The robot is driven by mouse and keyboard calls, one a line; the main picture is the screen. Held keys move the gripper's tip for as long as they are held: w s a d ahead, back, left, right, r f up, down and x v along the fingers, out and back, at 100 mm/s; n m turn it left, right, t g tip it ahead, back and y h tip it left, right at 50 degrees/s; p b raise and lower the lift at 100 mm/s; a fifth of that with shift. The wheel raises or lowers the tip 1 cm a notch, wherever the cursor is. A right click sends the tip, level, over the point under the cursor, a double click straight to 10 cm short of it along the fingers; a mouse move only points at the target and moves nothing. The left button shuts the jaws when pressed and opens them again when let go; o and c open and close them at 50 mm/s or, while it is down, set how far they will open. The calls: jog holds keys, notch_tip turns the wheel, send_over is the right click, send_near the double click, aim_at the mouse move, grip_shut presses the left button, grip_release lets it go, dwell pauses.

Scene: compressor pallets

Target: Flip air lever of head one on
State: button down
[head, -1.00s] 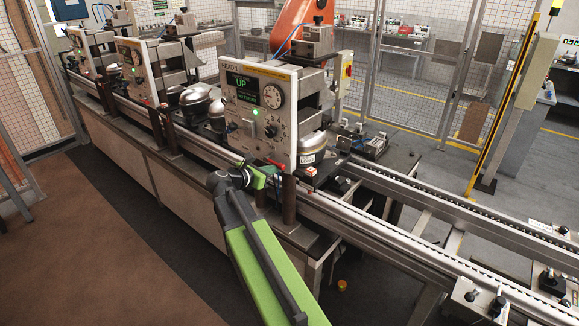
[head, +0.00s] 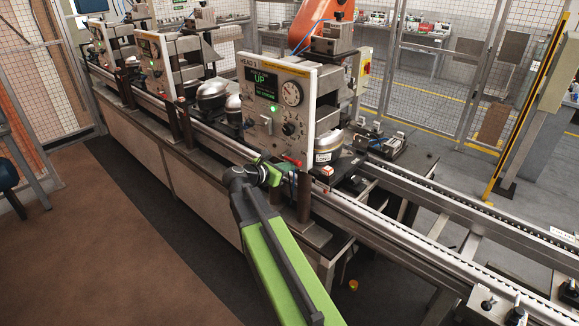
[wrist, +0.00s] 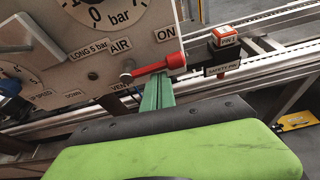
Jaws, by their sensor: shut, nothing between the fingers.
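The head one panel (head: 268,97) carries a lit screen reading UP, a round gauge and knobs. The red air lever (head: 291,160) is at its lower right corner. In the wrist view the red lever (wrist: 160,66) points right and slightly up from its pivot, below the ON label (wrist: 166,33) and beside the partly hidden VENT label (wrist: 136,83). My gripper (head: 283,174) is at the panel's lower edge, just below the lever. Its shut green fingers (wrist: 158,92) show in the wrist view with their tips right under the lever. I cannot tell whether they touch it.
A conveyor rail (head: 400,222) runs along the panel's foot to the right. A PIN 1 block (wrist: 224,37) and a SAFETY PIN label (wrist: 222,69) lie right of the lever. A dark post (head: 304,197) stands close to my gripper. Open floor (head: 110,235) is at left.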

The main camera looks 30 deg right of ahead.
notch_tip(320, 180, down, 4)
jog(key=b, duration=0.3)
jog(key=p+v, duration=0.3)
jog(key=v, duration=0.7)
jog(key=shift+r+p, duration=0.2)
jog(key=shift+p, duration=0.1)
jog(key=shift+w, duration=0.15)
